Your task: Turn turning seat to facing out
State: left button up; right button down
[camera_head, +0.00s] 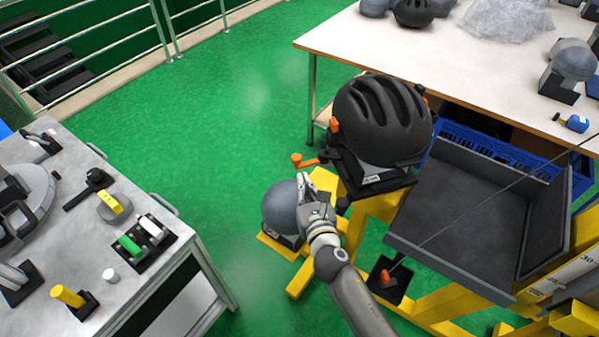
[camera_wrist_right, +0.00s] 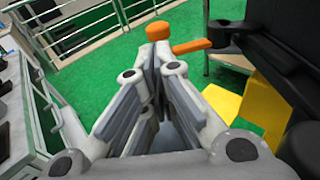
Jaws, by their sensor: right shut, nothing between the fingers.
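The turning seat (camera_head: 372,179) is a black holder on the yellow drop tower, with a black vented helmet (camera_head: 383,119) on it. An orange handle (camera_head: 309,161) sticks out from its left side and ends in an upright knob. In the right wrist view the orange knob (camera_wrist_right: 157,31) stands just beyond my fingertips, with its arm (camera_wrist_right: 191,46) running right to a black joint. My right gripper (camera_head: 303,181) is shut and empty, just below the handle in the head view; it also shows in the wrist view (camera_wrist_right: 157,68). I cannot tell whether they touch. My left gripper is not in view.
A grey-blue headform (camera_head: 280,205) sits on the yellow base behind my right gripper. A dark tray (camera_head: 470,215) is right of the seat. A grey workbench (camera_head: 180,262) with coloured handles stands left, and a wooden table (camera_head: 460,75) at the back. Green floor between is clear.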

aim_at(297, 164)
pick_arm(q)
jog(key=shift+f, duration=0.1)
pick_arm(e)
jog(key=shift+x, duration=2.4)
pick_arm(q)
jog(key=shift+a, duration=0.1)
